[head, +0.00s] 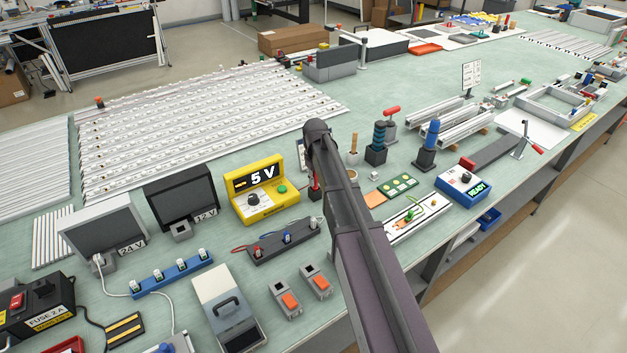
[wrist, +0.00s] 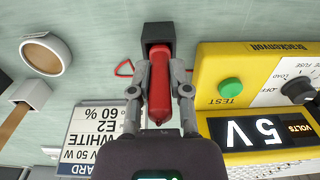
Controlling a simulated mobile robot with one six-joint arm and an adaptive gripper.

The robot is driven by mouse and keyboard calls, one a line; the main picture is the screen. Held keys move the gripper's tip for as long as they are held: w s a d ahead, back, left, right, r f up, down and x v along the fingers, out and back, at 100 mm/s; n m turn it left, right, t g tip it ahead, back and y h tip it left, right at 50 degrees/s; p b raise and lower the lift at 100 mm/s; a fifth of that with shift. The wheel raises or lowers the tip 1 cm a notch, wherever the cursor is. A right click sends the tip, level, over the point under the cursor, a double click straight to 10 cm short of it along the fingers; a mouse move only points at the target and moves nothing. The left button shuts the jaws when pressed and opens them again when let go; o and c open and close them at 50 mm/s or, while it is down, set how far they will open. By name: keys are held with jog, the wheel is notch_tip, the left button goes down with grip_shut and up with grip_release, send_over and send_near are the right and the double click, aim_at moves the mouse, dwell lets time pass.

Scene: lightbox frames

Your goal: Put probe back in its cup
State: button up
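The red probe (wrist: 160,90) stands between the two fingers of my gripper (wrist: 160,78) in the wrist view. The fingers press on it from both sides. Its far end overlaps the mouth of a dark square cup (wrist: 157,33); I cannot tell how deep it sits. A thin red lead shows left of the cup. In the head view, a bit of the red probe (head: 314,183) shows just left of my arm, above the dark cup (head: 315,195). My arm hides most of the gripper there.
The yellow 5 V meter (head: 262,190) stands close beside the probe. A black terminal block (head: 285,240) lies in front.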

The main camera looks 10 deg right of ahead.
jog(key=o, duration=0.4)
jog(key=shift+o, duration=0.2)
jog(key=shift+r, duration=0.2)
notch_tip(320, 180, up, 12)
jog(key=p, duration=1.2)
jog(key=shift+w, duration=0.1)
dwell(0.5)
jog(key=shift+s, duration=0.35)
jog(key=s+m, duration=0.4)
jog(key=s, duration=2)
jog(key=shift+s+a+m, duration=0.2)
jog(key=shift+a+m, duration=0.1)
jog(key=shift+a, duration=0.05)
